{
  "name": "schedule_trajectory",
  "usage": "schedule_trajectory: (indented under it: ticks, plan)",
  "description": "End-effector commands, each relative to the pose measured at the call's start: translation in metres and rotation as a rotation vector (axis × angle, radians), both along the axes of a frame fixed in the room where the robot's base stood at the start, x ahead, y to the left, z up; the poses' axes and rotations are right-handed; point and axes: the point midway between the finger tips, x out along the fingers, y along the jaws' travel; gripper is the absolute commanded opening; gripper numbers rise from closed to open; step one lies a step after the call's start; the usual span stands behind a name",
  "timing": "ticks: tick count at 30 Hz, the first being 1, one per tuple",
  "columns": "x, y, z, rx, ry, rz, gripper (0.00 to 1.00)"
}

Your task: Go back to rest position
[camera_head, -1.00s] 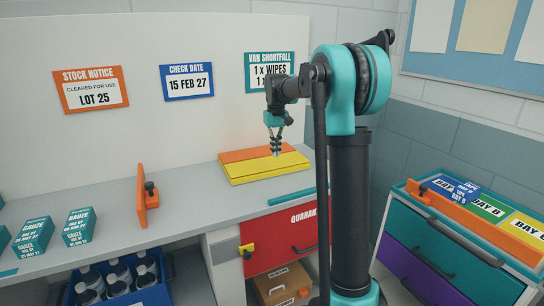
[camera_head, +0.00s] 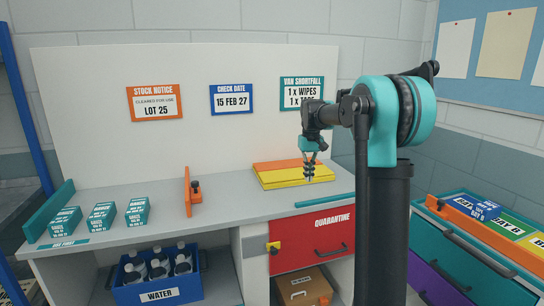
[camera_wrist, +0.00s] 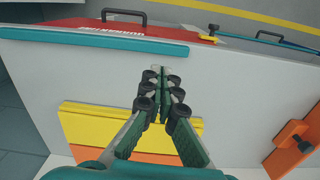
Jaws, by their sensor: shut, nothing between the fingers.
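My gripper (camera_head: 309,168) is shut and empty. In the head view it hangs above the yellow and orange folded item (camera_head: 285,178) on the grey counter (camera_head: 160,215). In the wrist view my gripper (camera_wrist: 163,80) points down with its fingertips together over bare counter, and the yellow and orange item (camera_wrist: 85,128) lies behind the fingers. I cannot tell its exact height above the counter. Part of the counter's right end is hidden behind my arm.
Several teal gauze boxes (camera_head: 101,217) stand at the counter's left. An orange upright stop (camera_head: 188,190) stands mid-counter. Below are a blue water crate (camera_head: 188,289), a red quarantine drawer (camera_head: 312,241) and a cardboard box (camera_head: 303,288). A bay drawer unit (camera_head: 455,250) stands at the right.

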Motion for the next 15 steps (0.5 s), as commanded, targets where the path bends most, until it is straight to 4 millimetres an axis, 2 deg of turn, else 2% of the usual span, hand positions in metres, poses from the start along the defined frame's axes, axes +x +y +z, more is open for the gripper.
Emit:
schedule_trajectory:
  ticks: [11,15]
  plan:
    - [-0.029,-0.008,-0.015,0.004,-0.038,-0.024,0.00]
    - [-0.049,-0.013,-0.026,0.006,-0.061,-0.039,0.00]
